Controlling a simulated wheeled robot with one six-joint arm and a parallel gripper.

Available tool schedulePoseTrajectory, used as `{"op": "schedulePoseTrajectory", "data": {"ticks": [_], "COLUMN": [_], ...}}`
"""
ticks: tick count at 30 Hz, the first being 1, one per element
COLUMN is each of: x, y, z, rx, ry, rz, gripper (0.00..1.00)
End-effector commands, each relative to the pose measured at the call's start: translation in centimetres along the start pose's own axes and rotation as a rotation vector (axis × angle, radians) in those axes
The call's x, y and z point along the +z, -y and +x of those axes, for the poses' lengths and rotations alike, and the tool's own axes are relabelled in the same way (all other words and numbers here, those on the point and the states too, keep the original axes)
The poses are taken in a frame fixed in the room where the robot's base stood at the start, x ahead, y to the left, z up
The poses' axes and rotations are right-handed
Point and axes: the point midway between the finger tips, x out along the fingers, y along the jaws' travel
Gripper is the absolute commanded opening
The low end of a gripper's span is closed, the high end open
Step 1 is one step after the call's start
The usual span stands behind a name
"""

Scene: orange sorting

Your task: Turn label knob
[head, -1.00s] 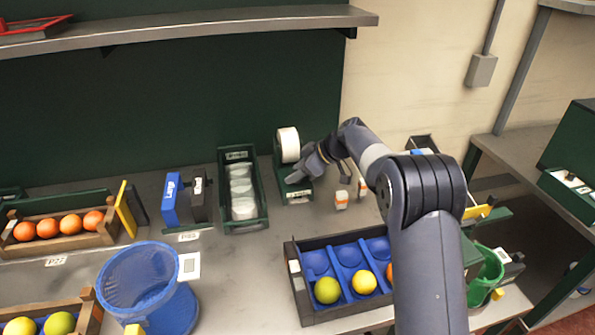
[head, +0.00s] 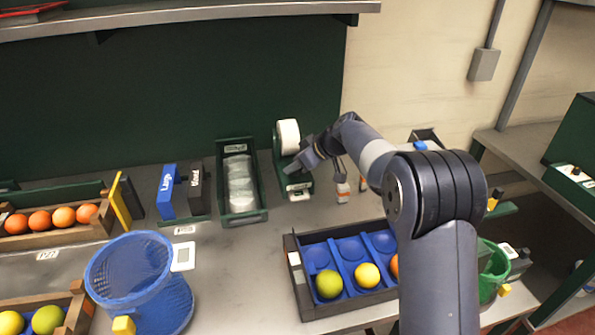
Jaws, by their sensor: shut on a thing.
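The label dispenser (head: 297,183) is a dark green stand with a white roll (head: 288,137) on top. It stands on the bench right of the green tray. My gripper (head: 294,168) reaches in from the right and is at the dispenser's front, just below the roll. The gripper is shut, and its fingertips meet the dispenser where the knob would be. The knob itself is hidden behind the fingers, and I cannot make out its angle. A pale label piece shows at the dispenser's lower front.
A green tray (head: 221,190) of clear round containers stands left of the dispenser. A dark crate with blue cups (head: 291,245) holds fruit in front. A blue mesh bin (head: 130,262) stands front left.

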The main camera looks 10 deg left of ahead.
Motion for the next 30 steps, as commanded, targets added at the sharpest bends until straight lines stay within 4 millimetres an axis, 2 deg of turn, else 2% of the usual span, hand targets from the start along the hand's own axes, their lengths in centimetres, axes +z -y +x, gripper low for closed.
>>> {"op": "schedulePoseTrajectory", "data": {"ticks": [12, 30], "x": [-0.25, -0.26], "y": [0.38, 0.51], "z": [-0.09, 0.1], "rx": [0.257, 0.496], "ry": [0.001, 0.0], "rz": [0.254, 0.491], "gripper": [0.15, 0.15]}}
